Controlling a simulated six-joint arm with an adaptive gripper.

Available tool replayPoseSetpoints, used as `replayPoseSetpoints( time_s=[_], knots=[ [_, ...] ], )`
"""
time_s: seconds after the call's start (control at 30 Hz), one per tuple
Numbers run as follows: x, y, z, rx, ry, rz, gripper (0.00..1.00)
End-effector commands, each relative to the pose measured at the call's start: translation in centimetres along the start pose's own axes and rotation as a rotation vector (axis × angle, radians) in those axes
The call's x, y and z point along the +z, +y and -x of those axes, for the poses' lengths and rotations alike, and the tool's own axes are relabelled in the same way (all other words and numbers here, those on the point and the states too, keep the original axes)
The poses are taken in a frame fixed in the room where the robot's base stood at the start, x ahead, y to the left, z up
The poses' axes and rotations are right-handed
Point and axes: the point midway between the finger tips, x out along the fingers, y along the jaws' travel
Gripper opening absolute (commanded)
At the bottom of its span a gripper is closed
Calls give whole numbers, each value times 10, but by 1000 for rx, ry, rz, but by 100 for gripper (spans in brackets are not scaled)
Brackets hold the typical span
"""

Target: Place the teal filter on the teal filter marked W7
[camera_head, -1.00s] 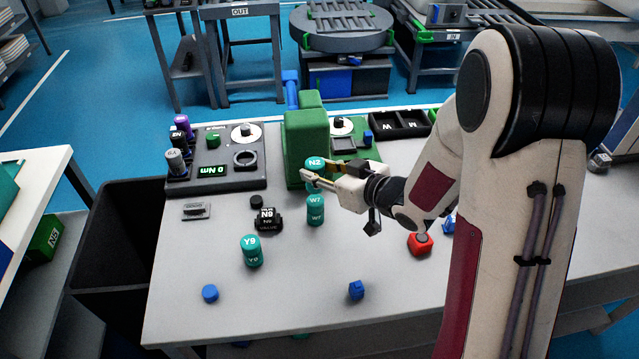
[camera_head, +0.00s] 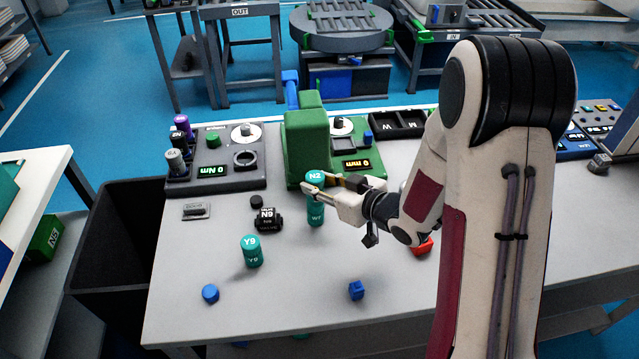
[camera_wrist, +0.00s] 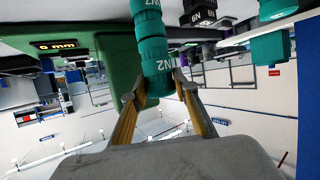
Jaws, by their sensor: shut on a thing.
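The teal filter marked N2 (camera_head: 315,179) is upright between the fingers of my gripper (camera_head: 319,183), which is shut on it. Directly below it stands the teal filter marked W7 (camera_head: 316,214), upright on the table, its top covered by the N2 filter. In the wrist view, which is upside down, the N2 filter (camera_wrist: 156,62) sits between my fingertips (camera_wrist: 159,90). It lines up with the teal W7 filter (camera_wrist: 146,10), and I see no clear gap between them.
A green gauge (camera_head: 305,147) stands close behind the stack. A teal filter marked Y9 (camera_head: 252,252) and a black N9 part (camera_head: 267,219) are to the left. Blue pieces (camera_head: 356,290) lie near the front. A red part (camera_head: 423,247) is partly hidden by my arm.

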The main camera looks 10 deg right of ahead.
Motion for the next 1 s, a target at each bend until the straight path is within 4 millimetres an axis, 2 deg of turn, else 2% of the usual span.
replayPoseSetpoints(
  time_s=[0.47,0.5,0.57,1.0],
  knots=[
    [3,0,-1,-1,0,-1,7],
    [4,0,-2,-1,0,-1,32],
    [3,0,-2,0,1,0,46],
    [2,0,-1,0,1,0,46]
  ],
)
